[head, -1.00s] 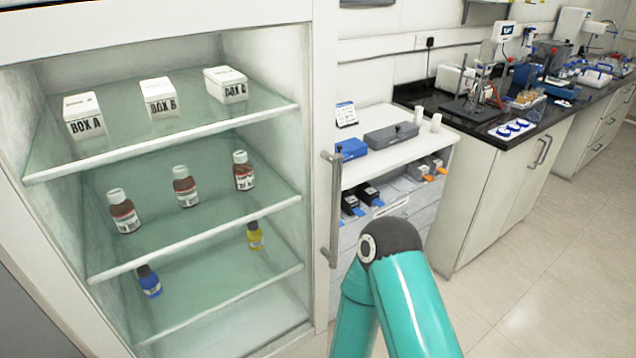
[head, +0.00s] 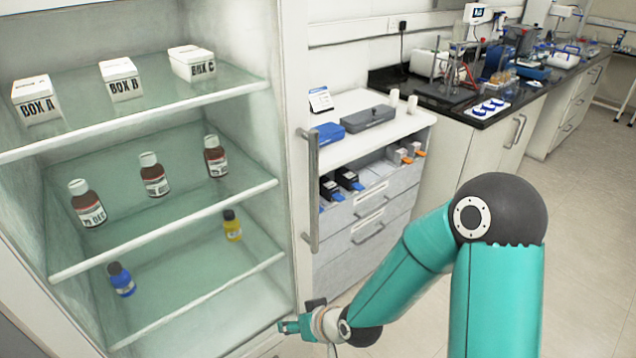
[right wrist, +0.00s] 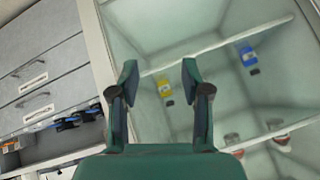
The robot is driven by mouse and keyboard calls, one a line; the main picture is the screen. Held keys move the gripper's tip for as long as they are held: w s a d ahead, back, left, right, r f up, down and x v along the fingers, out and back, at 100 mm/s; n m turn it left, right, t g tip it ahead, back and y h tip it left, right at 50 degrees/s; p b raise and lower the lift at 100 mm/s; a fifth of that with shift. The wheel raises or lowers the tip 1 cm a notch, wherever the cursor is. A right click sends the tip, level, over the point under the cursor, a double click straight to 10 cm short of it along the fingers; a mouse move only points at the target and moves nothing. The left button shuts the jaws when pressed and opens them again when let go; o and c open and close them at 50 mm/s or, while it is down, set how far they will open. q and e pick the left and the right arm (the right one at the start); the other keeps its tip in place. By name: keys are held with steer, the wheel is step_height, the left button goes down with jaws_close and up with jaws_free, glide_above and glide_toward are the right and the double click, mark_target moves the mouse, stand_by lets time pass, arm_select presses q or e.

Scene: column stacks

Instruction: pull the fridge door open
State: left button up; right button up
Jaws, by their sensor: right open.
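The white-framed fridge (head: 288,130) fills the left of the head view, its shelves showing. A vertical grey bar handle (head: 310,190) is on the right side of its front. The door looks shut, with the inside seen through it, though glass is hard to make out. My right gripper (head: 290,326) is low by the fridge's lower right corner, below the handle and apart from it. In the right wrist view my right gripper (right wrist: 160,78) is open and empty, with the fridge frame and interior beyond it; no handle shows there. My left gripper is out of view.
Inside the fridge are boxes (head: 122,80), brown bottles (head: 153,175), a blue bottle (head: 121,280) and a yellow one (head: 232,226). A white drawer cabinet (head: 370,215) stands right of the handle. A black-topped bench (head: 430,95) lies beyond. The floor (head: 590,200) at right is clear.

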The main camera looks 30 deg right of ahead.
steer(key=w+d+r+t+h+b, duration=0.2)
steer(key=d+r+t, duration=0.3)
steer(key=r, duration=0.5)
steer(key=t+h+b, duration=0.3)
steer(key=t, duration=0.2)
glide_toward(316, 175)
arm_select(q)
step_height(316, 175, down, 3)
steer(key=p, duration=0.2)
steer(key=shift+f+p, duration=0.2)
steer(key=shift+p, duration=0.2)
arm_select(e)
steer(key=shift+n, duration=0.4)
steer(key=w, duration=0.3)
steer(key=w+d, duration=0.1)
steer(key=w, duration=0.7)
steer(key=shift+w+d+r, duration=0.1)
steer(key=shift+d, duration=0.15)
jaws_close()
